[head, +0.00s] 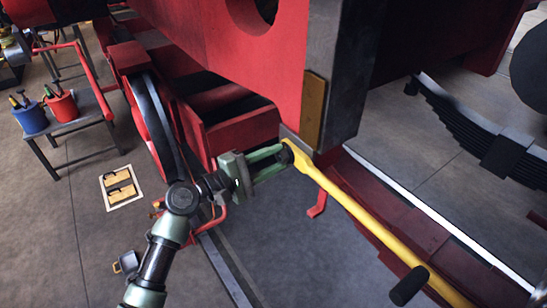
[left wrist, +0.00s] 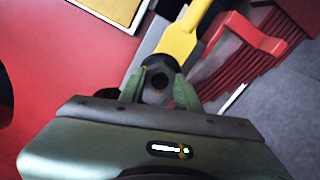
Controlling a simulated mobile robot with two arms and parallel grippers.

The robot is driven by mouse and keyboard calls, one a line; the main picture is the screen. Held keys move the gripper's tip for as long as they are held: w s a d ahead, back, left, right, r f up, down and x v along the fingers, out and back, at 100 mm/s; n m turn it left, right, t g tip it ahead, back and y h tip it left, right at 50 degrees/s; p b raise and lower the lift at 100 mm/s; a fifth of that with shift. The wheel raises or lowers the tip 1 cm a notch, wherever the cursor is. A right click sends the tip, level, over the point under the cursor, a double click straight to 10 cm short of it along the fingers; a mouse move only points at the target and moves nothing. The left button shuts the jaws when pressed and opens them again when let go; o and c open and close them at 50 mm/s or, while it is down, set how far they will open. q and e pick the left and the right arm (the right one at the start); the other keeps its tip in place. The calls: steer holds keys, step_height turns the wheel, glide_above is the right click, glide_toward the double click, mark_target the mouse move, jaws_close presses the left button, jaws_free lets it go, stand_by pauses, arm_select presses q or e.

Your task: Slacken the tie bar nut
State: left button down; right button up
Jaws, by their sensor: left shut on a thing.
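A long yellow spanner (head: 350,205) runs from beside the locomotive frame down to the lower right, with a black grip (head: 408,286) near its lower end. My left gripper (head: 284,158) is at the spanner's upper end, its green fingers shut on a dark round piece there. My right gripper is out of view.
The red locomotive frame (head: 245,45) rises above my gripper, with a brass-coloured plate (head: 312,108) close by. A dark leaf spring (head: 480,125) is at the right. A bench with blue (head: 31,119) and red (head: 63,107) pots stands at the left. Floor at lower left is mostly clear.

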arm_select(q)
steer(key=c, duration=1)
jaws_free()
steer(key=b+v, duration=0.3)
steer(key=v, duration=0.4)
steer(key=shift+s+a, duration=0.2)
steer(key=shift+a, duration=0.1)
